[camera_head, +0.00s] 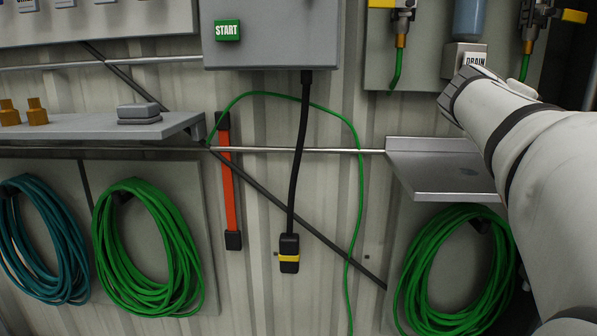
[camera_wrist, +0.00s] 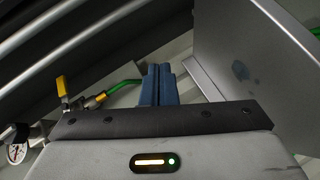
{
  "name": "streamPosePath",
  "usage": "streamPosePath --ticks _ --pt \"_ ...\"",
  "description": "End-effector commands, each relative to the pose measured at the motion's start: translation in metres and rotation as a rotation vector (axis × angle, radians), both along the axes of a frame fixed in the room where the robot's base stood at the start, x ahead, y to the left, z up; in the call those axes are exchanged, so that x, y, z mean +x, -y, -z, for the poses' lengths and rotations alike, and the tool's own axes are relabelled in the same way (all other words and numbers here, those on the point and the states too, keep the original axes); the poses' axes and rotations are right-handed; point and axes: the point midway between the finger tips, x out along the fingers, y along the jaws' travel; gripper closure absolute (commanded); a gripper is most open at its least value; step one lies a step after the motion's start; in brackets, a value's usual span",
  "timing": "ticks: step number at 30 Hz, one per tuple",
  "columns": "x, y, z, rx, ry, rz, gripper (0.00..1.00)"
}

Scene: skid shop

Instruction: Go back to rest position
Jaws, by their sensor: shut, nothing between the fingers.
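My gripper (camera_wrist: 158,84) shows in the wrist view as two blue fingers side by side, shut with nothing between them. They point up in that picture, beside a grey metal shelf or panel and in front of a green hose with a yellow-handled valve (camera_wrist: 62,88). In the head view my white arm reaches in from the right edge, near the grey right shelf and the DRAIN box (camera_head: 466,56). My gripper cannot be made out in the head view.
A small grey shelf (camera_head: 440,185) is on the wall just left of my arm. Coiled green hoses (camera_head: 150,250) hang below the shelves. A grey START box (camera_head: 270,50) has a hanging black cable with a plug (camera_head: 289,252). A pressure gauge (camera_wrist: 17,153) is at lower left in the wrist view.

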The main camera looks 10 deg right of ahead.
Motion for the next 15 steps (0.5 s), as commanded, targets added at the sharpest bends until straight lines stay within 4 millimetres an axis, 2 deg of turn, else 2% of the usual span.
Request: streamPosePath --ticks 1,5,8,11,15 --pt "0.004 -0.022 -0.004 0.086 -0.008 -0.033 1.0" --pt "0.003 -0.077 0.033 0.314 -0.034 -0.084 1.0" --pt "-0.007 -0.123 0.059 0.485 -0.072 -0.107 1.0" --pt "-0.025 -0.17 0.081 0.653 -0.119 -0.12 1.0" --pt "-0.062 -0.232 0.106 0.872 -0.199 -0.114 1.0"
